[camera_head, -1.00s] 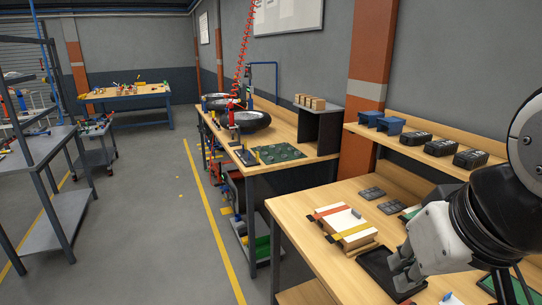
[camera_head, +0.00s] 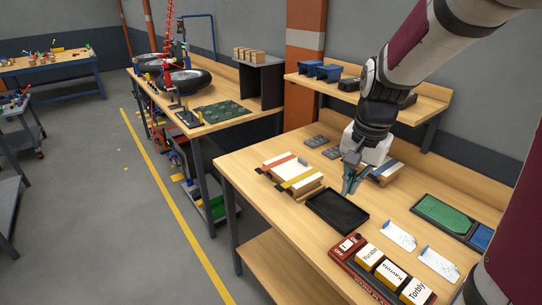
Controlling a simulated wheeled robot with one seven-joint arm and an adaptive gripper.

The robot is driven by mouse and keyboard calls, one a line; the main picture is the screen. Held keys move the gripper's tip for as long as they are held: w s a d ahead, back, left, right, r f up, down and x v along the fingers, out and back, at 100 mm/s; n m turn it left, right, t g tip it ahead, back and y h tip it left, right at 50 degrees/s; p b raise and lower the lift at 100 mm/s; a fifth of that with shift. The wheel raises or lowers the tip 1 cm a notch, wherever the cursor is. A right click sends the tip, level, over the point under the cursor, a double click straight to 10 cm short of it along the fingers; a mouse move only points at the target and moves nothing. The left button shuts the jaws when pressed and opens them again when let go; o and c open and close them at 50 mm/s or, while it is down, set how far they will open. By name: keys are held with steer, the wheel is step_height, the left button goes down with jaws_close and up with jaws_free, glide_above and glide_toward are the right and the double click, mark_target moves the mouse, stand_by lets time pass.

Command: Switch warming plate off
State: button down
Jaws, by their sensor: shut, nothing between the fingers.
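A red warming plate (camera_head: 345,264) lies along the front edge of the near workbench. A small white switch (camera_head: 347,244) sits at its far left end; its position is too small to tell.
White cards (camera_head: 398,236) and a green-and-blue tray (camera_head: 442,214) lie to the right. Grey pads (camera_head: 316,142) and a shelf with blue bins (camera_head: 328,73) are behind.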

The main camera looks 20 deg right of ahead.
mark_target(346, 245)
steer(key=w+d+f+m+g, duration=0.1)
steer(key=w+d+f+m, duration=0.1)
steer(key=d+f, duration=0.4)
steer(key=shift+f+m, duration=0.65)
steer(key=shift+m, duration=0.05)
steer(key=shift+s+f, duration=0.1)
step_height(346, 245, down, 14)
steer(key=shift+r+p, duration=0.1)
steer(key=shift+p, duration=0.95)
